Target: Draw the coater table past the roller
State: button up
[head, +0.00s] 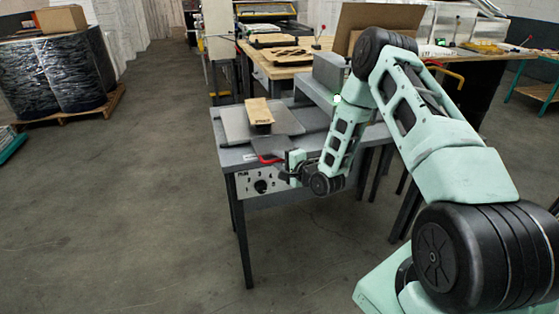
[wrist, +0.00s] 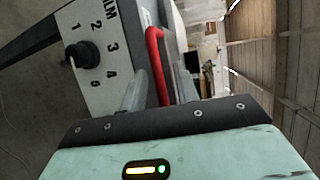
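The coater's grey table (head: 240,161) stands on dark legs, with a numbered control panel and black knob (head: 261,186) on its front. A flat grey plate (head: 236,122) lies on top with a tan block (head: 258,111) on it. A red handle (head: 270,159) sticks out at the front edge. My gripper (head: 284,167) is at this handle. In the wrist view the red handle (wrist: 157,66) lies between my two fingers (wrist: 158,88), which look apart with some space beside it; firm contact is not visible. The roller is not clearly distinguishable behind my arm; a grey housing (head: 329,71) stands there.
A wooden workbench (head: 285,69) with boards stands behind. A black-wrapped pallet load (head: 62,75) is at the far left. My arm covers the table's right side. The floor (head: 130,215) left and in front of the table is clear.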

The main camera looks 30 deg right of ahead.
grip_shut()
jog(key=shift+d, duration=0.1)
